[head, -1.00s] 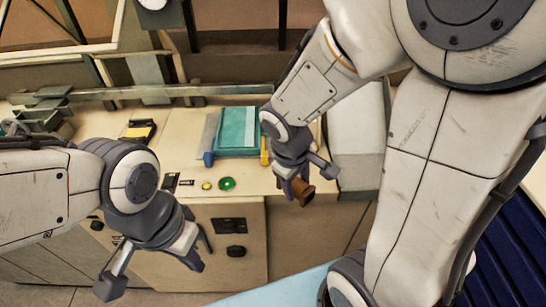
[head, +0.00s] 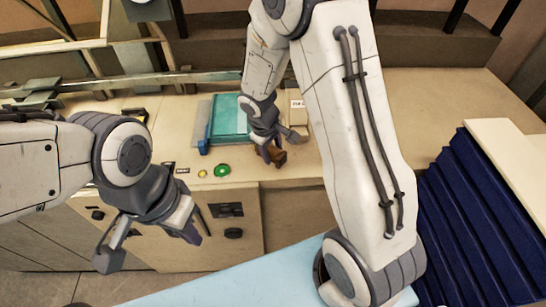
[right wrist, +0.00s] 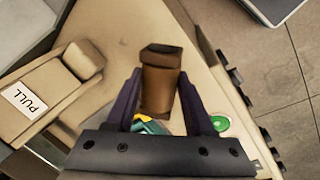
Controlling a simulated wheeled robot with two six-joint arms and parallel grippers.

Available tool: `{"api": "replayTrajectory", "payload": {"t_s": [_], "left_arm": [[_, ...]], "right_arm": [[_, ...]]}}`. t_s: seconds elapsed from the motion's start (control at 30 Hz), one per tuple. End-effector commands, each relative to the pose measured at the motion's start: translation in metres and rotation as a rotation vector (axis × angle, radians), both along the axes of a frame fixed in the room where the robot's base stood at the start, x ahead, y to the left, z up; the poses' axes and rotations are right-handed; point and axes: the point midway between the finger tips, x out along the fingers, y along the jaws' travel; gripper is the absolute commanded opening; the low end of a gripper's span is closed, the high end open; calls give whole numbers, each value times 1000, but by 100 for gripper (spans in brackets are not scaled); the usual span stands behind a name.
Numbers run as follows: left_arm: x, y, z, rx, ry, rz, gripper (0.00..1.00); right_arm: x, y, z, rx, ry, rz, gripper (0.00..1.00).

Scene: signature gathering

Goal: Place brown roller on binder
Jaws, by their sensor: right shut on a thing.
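The brown roller (head: 279,158) is held in my right gripper (head: 268,150), which is shut on it. In the right wrist view, the roller (right wrist: 160,82) stands out between the two dark fingers. The teal binder (head: 229,116) lies on the counter, just left of my right gripper in the head view. The roller is beside the binder, near the counter's front; I cannot tell its height above the counter. My left gripper (head: 150,246) is open and empty, in front of the counter at lower left.
A green button (head: 222,170) and a yellow button (head: 203,173) sit on the counter in front of the binder. A beige block with a PULL label (right wrist: 18,98) is at left in the right wrist view. Dark blue ridged panels (head: 470,215) stand at right.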

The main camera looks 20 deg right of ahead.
Motion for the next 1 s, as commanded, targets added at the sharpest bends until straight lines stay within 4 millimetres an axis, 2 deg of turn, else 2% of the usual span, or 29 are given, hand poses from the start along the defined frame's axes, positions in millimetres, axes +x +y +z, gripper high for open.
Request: {"api": "replayTrajectory", "payload": {"t_s": [0.23,0.67,0.7,0.77,1.0], "left_arm": [[0,0,0,0,0,0,0],[0,0,-5,0,0,1,0],[0,0,-4,0,0,1,0],[0,0,-4,0,0,1,0],[0,0,-4,0,0,1,0]], "right_arm": [[-1,-1,-35,-1,4,-1,0],[-1,-1,-42,1,1,-2,0],[-1,-1,-41,1,1,-2,61],[-1,-1,-40,0,2,-2,83],[-1,0,-41,1,2,-1,83]]}}
